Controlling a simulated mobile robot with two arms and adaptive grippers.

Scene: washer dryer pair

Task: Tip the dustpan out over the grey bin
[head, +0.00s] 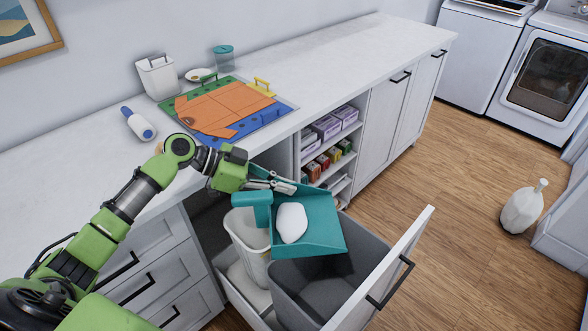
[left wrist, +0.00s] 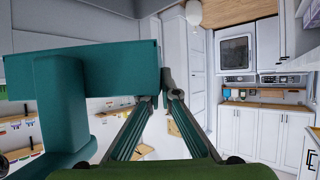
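The teal dustpan (head: 325,230) is held in the air over the back part of the grey bin (head: 345,285), with a white lump (head: 291,222) lying in it. Its wide lip faces the front right. The dustpan also fills the left of the left wrist view (left wrist: 80,75). My left gripper (head: 286,186) is closed at the dustpan's far side edge; the exact contact is partly hidden. In the left wrist view its fingertips (left wrist: 168,85) come together beside the teal wall. The grey bin's inside is partly covered by the dustpan. My right gripper is not in view.
The grey bin stands in a pulled-out drawer with a white front (head: 385,275), beside a white bin (head: 248,238). The counter (head: 330,65) holds an orange shirt on a folding board (head: 222,108), a bottle (head: 137,124) and a basket (head: 157,76). A white jug (head: 522,210) stands on the floor.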

